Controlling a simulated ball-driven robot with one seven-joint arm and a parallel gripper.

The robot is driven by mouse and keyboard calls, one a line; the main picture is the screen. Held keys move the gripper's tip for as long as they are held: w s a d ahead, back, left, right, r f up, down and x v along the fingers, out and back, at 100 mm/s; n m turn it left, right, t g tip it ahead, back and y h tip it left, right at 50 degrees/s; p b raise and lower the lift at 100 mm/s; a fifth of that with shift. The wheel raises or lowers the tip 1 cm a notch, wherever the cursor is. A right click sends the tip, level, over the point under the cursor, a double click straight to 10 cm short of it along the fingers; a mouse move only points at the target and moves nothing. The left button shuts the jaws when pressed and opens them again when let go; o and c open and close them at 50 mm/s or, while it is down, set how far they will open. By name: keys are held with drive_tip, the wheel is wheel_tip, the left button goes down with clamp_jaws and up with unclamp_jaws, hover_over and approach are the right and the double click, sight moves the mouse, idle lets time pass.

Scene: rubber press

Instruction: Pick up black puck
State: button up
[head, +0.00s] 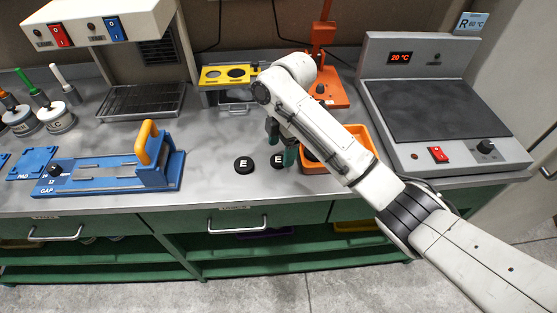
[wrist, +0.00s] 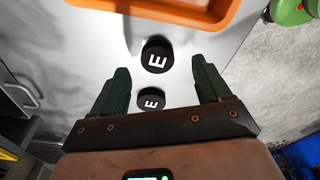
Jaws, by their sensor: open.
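Two black pucks marked with a white E lie flat on the grey bench top near its front edge. The left puck (head: 243,164) is clear of my arm. The right puck (head: 278,160) is partly hidden behind a finger. My gripper (head: 281,142) points down, open and empty, with dark green fingers above the bench. In the wrist view, the puck nearer the orange tray (wrist: 157,55) lies between and just beyond the fingertips. The other puck (wrist: 151,98) shows between the fingers, closer to the palm.
An orange tray (head: 369,133) stands right of the pucks, partly behind my arm. A blue gauge with a yellow handle (head: 147,142) is at left. A yellow two-hole fixture (head: 228,74) is behind. A hot plate (head: 440,108) stands at right. Bench left of the pucks is clear.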

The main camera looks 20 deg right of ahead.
sight(279, 160)
drive_tip(key=shift+w+a+f, duration=0.1)
drive_tip(key=shift+a+f, duration=0.05)
drive_tip(key=shift+f, duration=0.7)
drive_tip(key=shift+w+a+f, duration=0.1)
drive_tip(key=shift+f, duration=0.7)
drive_tip(key=c, duration=1.1)
